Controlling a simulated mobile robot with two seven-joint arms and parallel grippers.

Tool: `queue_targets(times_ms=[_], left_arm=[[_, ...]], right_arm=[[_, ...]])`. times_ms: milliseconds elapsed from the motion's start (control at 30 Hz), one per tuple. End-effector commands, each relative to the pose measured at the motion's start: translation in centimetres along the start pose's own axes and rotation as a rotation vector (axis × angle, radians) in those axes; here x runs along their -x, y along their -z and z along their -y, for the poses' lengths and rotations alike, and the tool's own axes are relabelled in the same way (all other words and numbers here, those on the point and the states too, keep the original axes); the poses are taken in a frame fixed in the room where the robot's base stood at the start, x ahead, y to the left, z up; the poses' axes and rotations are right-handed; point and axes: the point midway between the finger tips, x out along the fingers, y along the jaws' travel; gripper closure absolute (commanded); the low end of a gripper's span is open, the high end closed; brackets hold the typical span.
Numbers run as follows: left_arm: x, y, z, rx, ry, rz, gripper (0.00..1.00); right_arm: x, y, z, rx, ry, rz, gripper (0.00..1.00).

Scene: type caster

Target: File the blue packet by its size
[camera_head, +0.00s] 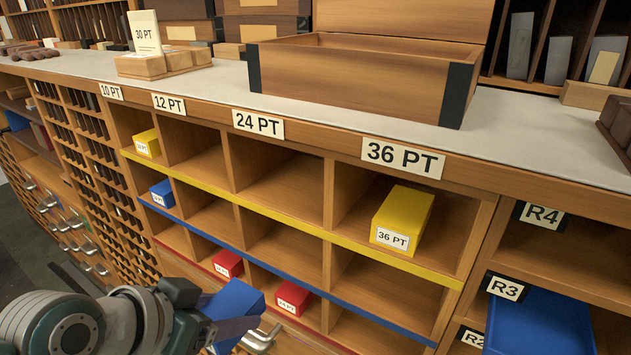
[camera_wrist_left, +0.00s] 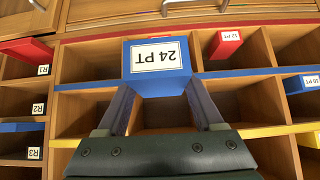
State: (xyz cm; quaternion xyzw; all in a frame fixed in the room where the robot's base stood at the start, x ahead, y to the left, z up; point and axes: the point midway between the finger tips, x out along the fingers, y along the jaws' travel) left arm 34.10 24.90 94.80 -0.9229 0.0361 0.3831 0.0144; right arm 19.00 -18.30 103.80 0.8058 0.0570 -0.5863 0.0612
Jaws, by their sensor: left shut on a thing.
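My left gripper (camera_head: 238,322) is shut on a blue packet (camera_head: 236,303) in front of the lower part of the rack. In the left wrist view, where things appear upside down, the gripper's two fingers (camera_wrist_left: 160,105) flank the blue packet (camera_wrist_left: 180,83), whose label reads 24 PT. The rack columns are marked 10 PT (camera_head: 111,92), 12 PT (camera_head: 169,103), 24 PT (camera_head: 258,124) and 36 PT (camera_head: 403,157). Its rows have yellow, blue (camera_head: 385,321) and red edges. The blue-edged compartment under 24 PT (camera_head: 283,245) looks empty. My right gripper is not in view.
A blue packet (camera_head: 161,191) lies under 10 PT. Yellow packets lie in the top row under 10 PT (camera_head: 147,142) and 36 PT (camera_head: 403,215). Red packets lie in the bottom row under 12 PT (camera_head: 228,262) and 24 PT (camera_head: 293,297). A wooden box (camera_head: 360,78) stands on the counter.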

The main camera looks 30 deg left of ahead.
Motion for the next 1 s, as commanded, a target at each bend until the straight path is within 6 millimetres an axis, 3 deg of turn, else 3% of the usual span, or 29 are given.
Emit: queue_targets(times_ms=[100, 700, 1000], left_arm=[[0.3, 0.2, 0.0, -0.004, 0.001, 0.002, 1.00], [-3.6, 3.7, 0.0, -0.002, 0.002, -0.002, 1.00], [-4.0, 4.2, 0.0, -0.002, 0.002, -0.001, 1.00]], right_arm=[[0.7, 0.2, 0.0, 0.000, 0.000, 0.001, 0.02], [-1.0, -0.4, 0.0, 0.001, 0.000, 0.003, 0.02], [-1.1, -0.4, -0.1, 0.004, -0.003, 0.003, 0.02]])
